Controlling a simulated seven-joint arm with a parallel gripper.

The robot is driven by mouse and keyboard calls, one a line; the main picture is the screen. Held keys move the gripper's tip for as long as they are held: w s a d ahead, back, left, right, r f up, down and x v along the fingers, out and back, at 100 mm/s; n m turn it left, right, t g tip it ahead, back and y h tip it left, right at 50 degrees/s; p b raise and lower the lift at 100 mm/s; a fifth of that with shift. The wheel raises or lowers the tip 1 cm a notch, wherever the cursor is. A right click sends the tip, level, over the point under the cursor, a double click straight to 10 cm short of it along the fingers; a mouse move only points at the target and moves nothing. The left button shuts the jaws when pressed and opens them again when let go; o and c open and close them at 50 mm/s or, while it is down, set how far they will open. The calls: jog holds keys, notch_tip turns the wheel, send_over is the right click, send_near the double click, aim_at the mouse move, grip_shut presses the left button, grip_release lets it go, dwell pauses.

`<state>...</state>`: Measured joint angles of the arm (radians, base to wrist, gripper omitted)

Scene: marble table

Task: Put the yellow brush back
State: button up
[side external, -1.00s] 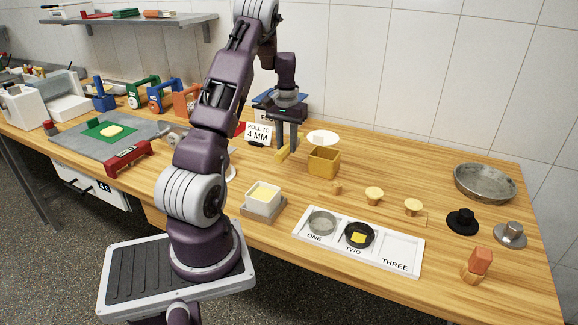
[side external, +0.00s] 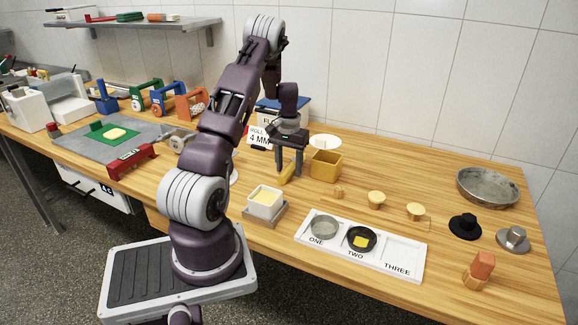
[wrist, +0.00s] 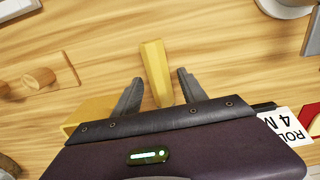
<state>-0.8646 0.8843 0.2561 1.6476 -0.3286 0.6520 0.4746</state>
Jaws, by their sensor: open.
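The yellow brush (side external: 286,176) shows as a narrow yellow bar just under my gripper, left of the yellow box (side external: 326,166). In the wrist view the brush (wrist: 156,72) lies lengthwise between the fingers, with a gap to each one. My gripper (side external: 289,171) points down and is open. Its fingers (wrist: 160,78) stand on either side of the brush and do not visibly touch it.
A "ROLL TO 4 MM" sign (side external: 258,136) stands behind left of my gripper. A white dish (side external: 325,141) is behind the yellow box. A square cream-filled tub (side external: 265,201) and a labelled white tray (side external: 400,251) are nearer. Small wooden stamps (side external: 376,198) lie to the right.

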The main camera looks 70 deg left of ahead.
aim_at(291, 167)
jog(key=r, duration=0.6)
jog(key=shift+w+r, duration=0.25)
jog(key=shift+w, duration=0.05)
jog(key=w+d+r+m+t, duration=0.1)
jog(key=w+d+r+m, duration=0.1)
jog(key=d+r, duration=0.75)
jog(key=w+d+r+m+t, duration=0.2)
jog(key=d+r, duration=0.5)
jog(key=d, duration=0.6)
jog(key=s+d+r+m, duration=0.1)
jog(key=s+d+r, duration=0.1)
jog(key=s+d, duration=0.15)
jog(key=s+d+r+m+t, duration=0.1)
jog(key=s+d, duration=0.1)
jog(key=d, duration=0.3)
jog(key=s+d+r+m, duration=0.1)
jog(key=s+d+r, duration=0.1)
jog(key=d, duration=0.2)
jog(key=s+d+f+m+t, duration=0.1)
jog(key=s+d+f+m, duration=0.1)
jog(key=s+d, duration=0.4)
jog(key=s, duration=0.3)
jog(key=shift+s+t, duration=0.3)
jog(key=shift+s, duration=0.1)
